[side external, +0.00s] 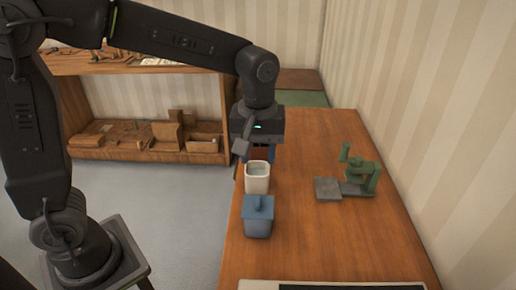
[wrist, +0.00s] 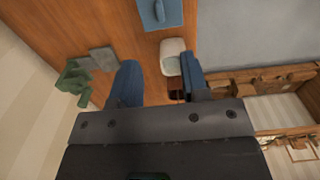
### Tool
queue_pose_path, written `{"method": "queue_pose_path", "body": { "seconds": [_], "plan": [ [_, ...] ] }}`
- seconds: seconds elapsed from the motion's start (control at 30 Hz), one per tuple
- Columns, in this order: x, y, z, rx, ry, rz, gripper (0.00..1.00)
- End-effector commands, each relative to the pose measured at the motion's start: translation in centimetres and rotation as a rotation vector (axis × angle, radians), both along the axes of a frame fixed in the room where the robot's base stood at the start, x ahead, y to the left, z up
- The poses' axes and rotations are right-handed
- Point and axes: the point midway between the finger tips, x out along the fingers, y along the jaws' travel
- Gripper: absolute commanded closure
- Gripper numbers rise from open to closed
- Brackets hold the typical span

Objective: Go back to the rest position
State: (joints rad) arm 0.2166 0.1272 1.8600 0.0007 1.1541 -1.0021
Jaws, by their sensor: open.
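My gripper (side external: 259,153) is open, with its two blue fingers pointing down just behind a white cup (side external: 257,184) in the side external view. In the wrist view, my gripper (wrist: 160,63) has its fingers spread wide. The white cup (wrist: 172,46) shows there near the right fingertip; I cannot tell whether they touch. The cup stands upright with a pale inside. A blue lidded box (side external: 258,222) with a knob stands nearer the camera, next to the cup; it also shows at the top of the wrist view (wrist: 165,17).
A green device (side external: 366,180) with a grey plate (side external: 327,189) stands on the right of the wooden table (side external: 320,235). A small dark red-brown thing (wrist: 176,88) shows beside the right finger. A wooden shelf (side external: 150,154) stands at the back left.

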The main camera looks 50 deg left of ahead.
Motion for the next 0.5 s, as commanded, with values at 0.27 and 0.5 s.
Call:
{"method": "queue_pose_path", "body": {
  "seconds": [0.27, 0.5],
  "plan": [
    [-0.04, 0.01, 0.78, 0.000, 0.000, 0.000, 0.59],
    [-0.22, 0.18, 0.98, -0.002, -0.008, -0.009, 0.59]
  ]
}}
